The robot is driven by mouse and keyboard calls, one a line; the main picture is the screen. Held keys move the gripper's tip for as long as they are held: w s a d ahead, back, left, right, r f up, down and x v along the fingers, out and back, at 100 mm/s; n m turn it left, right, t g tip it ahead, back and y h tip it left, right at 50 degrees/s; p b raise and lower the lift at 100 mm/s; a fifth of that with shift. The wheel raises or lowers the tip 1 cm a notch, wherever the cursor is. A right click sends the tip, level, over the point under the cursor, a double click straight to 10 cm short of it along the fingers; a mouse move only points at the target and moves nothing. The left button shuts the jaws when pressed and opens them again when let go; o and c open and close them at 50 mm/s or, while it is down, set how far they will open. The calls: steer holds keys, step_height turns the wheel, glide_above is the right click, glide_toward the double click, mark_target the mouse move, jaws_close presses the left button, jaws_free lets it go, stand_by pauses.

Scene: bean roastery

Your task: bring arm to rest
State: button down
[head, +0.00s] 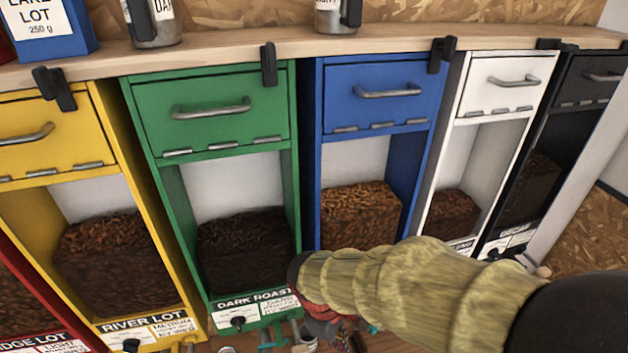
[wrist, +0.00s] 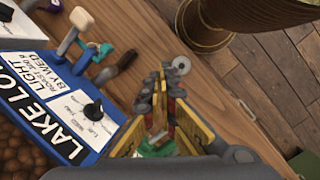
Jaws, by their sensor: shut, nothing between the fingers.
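My gripper (wrist: 162,100) shows in the wrist view with its yellow-edged fingers closed together at the tips and nothing held. It is over a wooden surface, to the right of the blue bin labelled Lake Lot (wrist: 75,130). In the head view my arm, in a khaki sleeve, reaches in from the lower right across the front of the blue bin (head: 317,150). The gripper end is low in the picture and mostly hidden behind the sleeve.
A row of bins holds brown beans: yellow River Lot (head: 105,140), green Dark Roast (head: 170,175), white (head: 515,130) and black (head: 550,125). A wooden shelf (head: 220,57) with jars runs above. Scoops or tools (wrist: 120,68) lie beside the Lake Lot bin. Floorboards (wrist: 255,80) show at right.

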steer(key=s+d+f+m+t+y+b, duration=0.1)
steer(key=d+m+b, duration=0.5)
steer(key=b, duration=0.6)
steer(key=s+d+f+m+t+y+b, duration=0.2)
steer(key=s+d+f+m+t+b, duration=0.2)
steer(key=b, duration=0.8)
steer(key=shift+s+d+f+m+t, duration=0.3)
steer(key=shift+s+d+f+m, duration=0.15)
steer(key=shift+s+d+m, duration=0.75)
steer(key=shift+w+d, duration=0.1)
steer(key=shift+d, duration=0.1)
